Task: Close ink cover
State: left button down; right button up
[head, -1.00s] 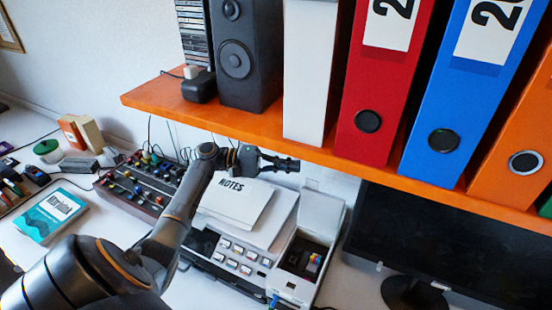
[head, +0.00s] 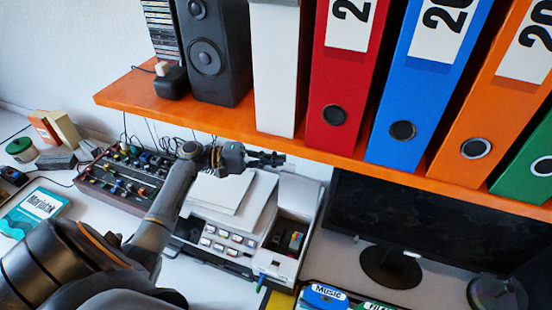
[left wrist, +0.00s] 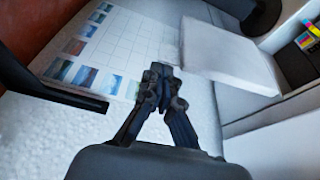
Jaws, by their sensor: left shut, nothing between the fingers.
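The printer's white ink cover (head: 299,196) stands raised at the back of the ink bay. In the left wrist view it appears as a pale flat panel (left wrist: 230,58). Below it, in the open bay, are coloured ink cartridges (head: 294,240); they also show at the right edge of the left wrist view (left wrist: 311,36). My left gripper (head: 278,158) is shut and empty, pointing right, above the back of the printer (head: 215,238) near the cover's top edge. Its closed fingertips (left wrist: 164,72) show left of the cover; contact cannot be told. My right gripper is not in view.
An orange shelf (head: 225,122) with several binders and a speaker (head: 210,55) hangs close above my left gripper. A monitor (head: 425,230) stands right of the printer. A mixer (head: 125,180) is at left. A picture calendar (left wrist: 115,45) shows in the left wrist view.

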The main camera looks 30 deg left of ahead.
pick_arm(q)
jog(key=s+d+f+m+h+b, duration=0.1)
jog(key=s+m+b, duration=0.3)
jog(key=b, duration=0.5)
jog(key=s+d+f+m+h+b, duration=0.1)
jog(key=s+d+f+m+b, duration=0.1)
jog(key=s+m+b, duration=0.3)
jog(key=shift+s+f+h+b, duration=0.35)
jog(key=shift+s+h+b, duration=0.05)
jog(key=shift+s+b, duration=1.65)
jog(key=shift+w, duration=0.1)
